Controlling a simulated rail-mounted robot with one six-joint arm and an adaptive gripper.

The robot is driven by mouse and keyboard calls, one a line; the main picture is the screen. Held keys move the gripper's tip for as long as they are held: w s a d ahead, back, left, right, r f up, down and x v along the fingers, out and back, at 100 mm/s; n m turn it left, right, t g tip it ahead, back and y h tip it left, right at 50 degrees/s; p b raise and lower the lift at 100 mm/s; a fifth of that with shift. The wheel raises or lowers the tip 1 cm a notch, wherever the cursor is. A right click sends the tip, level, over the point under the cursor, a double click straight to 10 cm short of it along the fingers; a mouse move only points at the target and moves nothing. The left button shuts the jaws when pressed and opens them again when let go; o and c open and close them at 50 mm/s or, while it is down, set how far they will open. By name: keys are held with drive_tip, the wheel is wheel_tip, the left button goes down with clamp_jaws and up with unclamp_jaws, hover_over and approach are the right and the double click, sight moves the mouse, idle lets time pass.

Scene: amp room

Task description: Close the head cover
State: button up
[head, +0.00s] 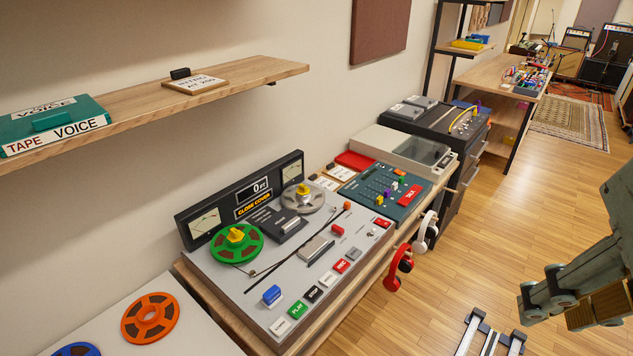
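The tape machine (231,286) stands on a wooden bench, with a green reel (222,246) on its left and a grey reel (305,203) on its right. Its display panel (258,189) reads "0 FT" and "CLOSE COVER". A dark block with a pale label, apparently the head cover (287,226), sits between the reels. A separate grey block (317,248) lies nearer the buttons; I cannot tell the cover's exact position. My gripper (545,302) is at the right edge over the floor, well apart from the machine.
A shelf (200,92) with a green tape box (52,124) overhangs the back left. An orange reel (150,317) lies at front left. A teal mixer (385,190) and a turntable (407,150) stand to the right. Red headphones (398,268) hang at the bench's front edge.

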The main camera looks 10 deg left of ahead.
drive_tip(key=w+a+r+m+g+p, duration=0.15)
drive_tip(key=w+a, duration=0.25)
drive_tip(key=w, duration=0.5)
drive_tip(key=w+a+r+p, duration=0.2)
drive_tip(key=w+a, duration=0.1)
drive_tip(key=w, duration=0.7)
drive_tip(key=w+a+r+m+p, duration=0.15)
drive_tip(key=w+a, duration=0.25)
drive_tip(key=w, duration=0.5)
drive_tip(key=m+g+p, duration=0.3)
drive_tip(key=p, duration=0.6)
hover_over(291, 222)
wheel_tip(291, 222, down, 33)
drive_tip(key=shift+t, duration=0.25)
drive_tip(key=shift+f+p, duration=0.65)
drive_tip(key=shift+f, duration=6.15)
